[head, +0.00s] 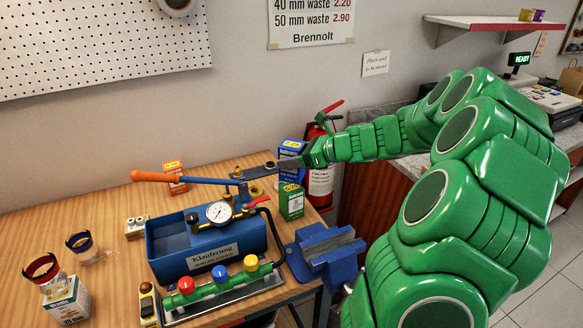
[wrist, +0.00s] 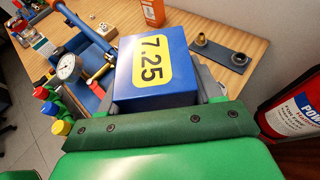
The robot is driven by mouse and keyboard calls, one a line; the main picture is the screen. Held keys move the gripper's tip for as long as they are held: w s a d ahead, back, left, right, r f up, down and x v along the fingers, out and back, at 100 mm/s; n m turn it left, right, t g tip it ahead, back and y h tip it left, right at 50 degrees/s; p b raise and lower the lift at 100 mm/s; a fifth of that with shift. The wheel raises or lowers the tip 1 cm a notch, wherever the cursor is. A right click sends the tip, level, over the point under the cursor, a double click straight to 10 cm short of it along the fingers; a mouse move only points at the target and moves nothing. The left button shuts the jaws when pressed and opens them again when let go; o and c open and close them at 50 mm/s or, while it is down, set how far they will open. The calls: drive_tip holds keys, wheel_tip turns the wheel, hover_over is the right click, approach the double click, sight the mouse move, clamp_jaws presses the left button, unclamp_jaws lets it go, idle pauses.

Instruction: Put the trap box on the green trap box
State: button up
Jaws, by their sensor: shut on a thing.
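My gripper (head: 292,163) is shut on a blue box with a yellow price label (head: 287,174), which I take to be the trap box. In the wrist view the blue box (wrist: 152,88) fills the middle, its label reading 7.25, between the dark fingers. The green trap box (head: 292,204) stands upright on the bench near its right back edge. In the head view the blue box is just above and slightly behind the green box's top; I cannot tell whether they touch. The green box is hidden in the wrist view.
A blue test pump (head: 208,250) with a gauge and long lever stands left of the green box. A blue vise (head: 325,250) is in front. A fire extinguisher (head: 320,180) is at the right. An orange box (head: 174,177) stands behind.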

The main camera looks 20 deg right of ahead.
drive_tip(key=shift+w+f, duration=0.3)
drive_tip(key=shift+f, duration=0.1)
drive_tip(key=shift+d+f, duration=0.1)
drive_tip(key=shift+f, duration=1.5)
drive_tip(key=shift+f, duration=0.15)
drive_tip(key=o, duration=1.2)
drive_tip(key=shift+d+r, duration=0.1)
drive_tip(key=shift+r, duration=0.1)
drive_tip(key=v, duration=1.1)
drive_tip(key=shift+s+d+r, duration=0.2)
drive_tip(key=shift+s, duration=0.1)
